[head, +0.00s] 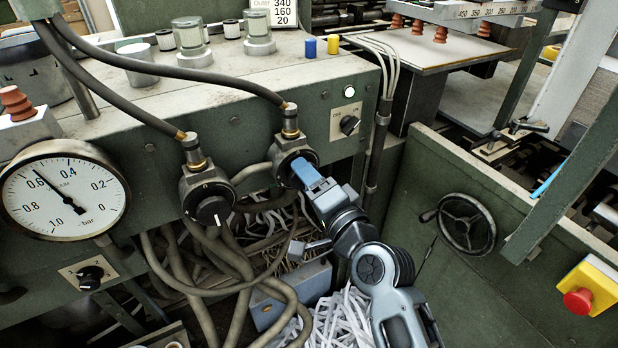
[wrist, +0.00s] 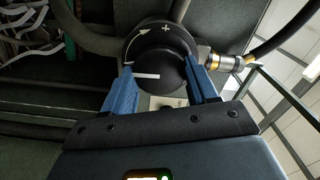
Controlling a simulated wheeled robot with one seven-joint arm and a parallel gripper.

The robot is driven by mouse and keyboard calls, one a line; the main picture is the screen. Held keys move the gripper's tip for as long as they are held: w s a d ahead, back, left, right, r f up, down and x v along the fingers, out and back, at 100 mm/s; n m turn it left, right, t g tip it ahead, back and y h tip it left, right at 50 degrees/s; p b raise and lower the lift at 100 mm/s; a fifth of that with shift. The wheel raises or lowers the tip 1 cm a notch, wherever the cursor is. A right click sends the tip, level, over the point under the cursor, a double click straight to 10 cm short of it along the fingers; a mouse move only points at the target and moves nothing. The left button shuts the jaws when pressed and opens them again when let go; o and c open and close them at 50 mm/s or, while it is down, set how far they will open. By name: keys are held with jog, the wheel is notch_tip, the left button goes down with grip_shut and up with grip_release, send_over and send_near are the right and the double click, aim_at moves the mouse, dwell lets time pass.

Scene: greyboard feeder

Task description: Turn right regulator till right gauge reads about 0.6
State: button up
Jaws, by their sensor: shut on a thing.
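The right regulator (head: 290,150) is on the front of the green housing, with a hose into its top. My gripper (head: 302,172) is shut on its knob, which it hides in the head view. In the wrist view the round black knob (wrist: 160,62) sits between the two blue fingers of my gripper (wrist: 165,78). Its white pointer line points left; a curved arrow and a plus mark show on the rim above. One gauge face (head: 80,200) shows at far left, marked in bar. Its needle points up-left, near 0.6. I cannot tell for sure that it is the right gauge.
The left regulator (head: 208,195) with a black knob stands close left of my gripper. Loose hoses (head: 240,275) and paper strips hang below. A handwheel (head: 467,223) and a red stop button (head: 578,301) are at right. A small rotary switch (head: 349,124) is up-right.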

jog(key=shift+f, duration=0.1)
dwell(0.3)
jog(key=o, duration=1.1)
jog(key=shift+c, duration=0.2)
jog(key=shift+s, duration=0.1)
jog(key=b+v, duration=0.1)
jog(key=v, duration=0.6)
jog(key=shift+s+d+b, duration=0.25)
jog(key=shift+b, duration=0.1)
